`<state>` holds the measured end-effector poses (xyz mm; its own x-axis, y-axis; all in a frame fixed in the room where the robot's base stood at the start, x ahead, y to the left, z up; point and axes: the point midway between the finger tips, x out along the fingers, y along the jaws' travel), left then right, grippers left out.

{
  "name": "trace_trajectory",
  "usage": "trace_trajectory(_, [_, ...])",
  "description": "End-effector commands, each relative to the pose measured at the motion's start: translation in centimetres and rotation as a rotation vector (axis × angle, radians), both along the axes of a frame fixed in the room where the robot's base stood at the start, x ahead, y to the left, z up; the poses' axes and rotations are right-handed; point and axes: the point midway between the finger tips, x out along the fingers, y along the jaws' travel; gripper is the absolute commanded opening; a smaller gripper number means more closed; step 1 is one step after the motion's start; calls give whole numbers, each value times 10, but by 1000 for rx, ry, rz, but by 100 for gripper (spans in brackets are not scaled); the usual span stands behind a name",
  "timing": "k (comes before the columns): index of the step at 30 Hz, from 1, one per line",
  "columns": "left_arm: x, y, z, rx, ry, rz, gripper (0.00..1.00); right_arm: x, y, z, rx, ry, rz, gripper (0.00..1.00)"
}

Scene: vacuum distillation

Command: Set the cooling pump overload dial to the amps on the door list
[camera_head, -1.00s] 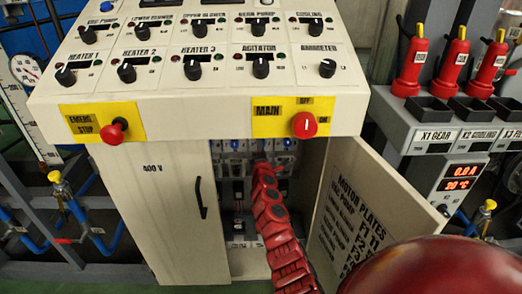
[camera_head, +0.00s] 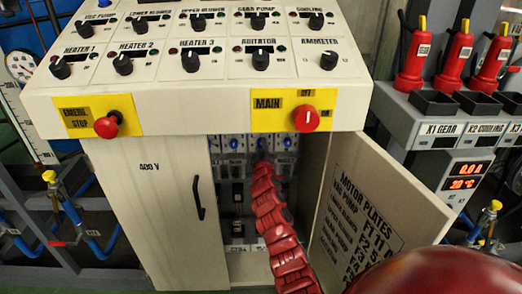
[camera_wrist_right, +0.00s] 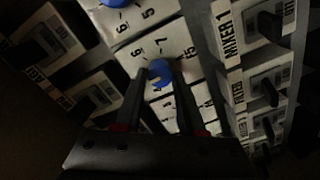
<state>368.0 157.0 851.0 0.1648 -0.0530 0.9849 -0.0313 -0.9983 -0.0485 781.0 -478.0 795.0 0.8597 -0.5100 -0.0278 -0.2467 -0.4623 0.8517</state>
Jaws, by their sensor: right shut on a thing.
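The cabinet under the slanted panel stands with its right door (camera_head: 375,195) open. A list headed "MOTOR PLATES" is on that door; its lower lines are partly hidden by my arm. Blue dials (camera_head: 234,144) sit in a row high inside the cabinet. My right arm reaches in there, and its gripper is hidden in the head view. In the right wrist view, the right gripper (camera_wrist_right: 161,77) has its fingers on either side of a blue dial (camera_wrist_right: 160,70), shut on it. Numbers such as 6 and 7 surround the dial. Which motor this dial serves is not readable. My left gripper is not in view.
The panel (camera_head: 215,100) overhangs the opening, with the red MAIN knob (camera_head: 306,119) and emergency stop (camera_head: 107,127) on its front. The closed left door (camera_head: 155,215) flanks the opening. A "MIXER 1" unit (camera_wrist_right: 235,40) sits close right of the gripper.

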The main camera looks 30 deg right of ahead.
Motion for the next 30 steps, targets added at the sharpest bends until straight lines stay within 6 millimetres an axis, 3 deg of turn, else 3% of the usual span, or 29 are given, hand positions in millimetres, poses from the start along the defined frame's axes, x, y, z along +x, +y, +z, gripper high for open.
trace_trajectory(18, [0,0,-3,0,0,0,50,-1,-1,-2,34,-17,-2,0])
trace_trajectory(19, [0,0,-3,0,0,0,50,-1,-1,-2,34,-17,-2,44])
trace_trajectory(21, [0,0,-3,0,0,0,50,-1,-1,-2,34,-17,-1,57])
trace_trajectory(23, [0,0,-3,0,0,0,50,-1,0,-1,33,-18,-1,68])
trace_trajectory(30, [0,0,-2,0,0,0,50,0,0,-1,33,-19,-1,69])
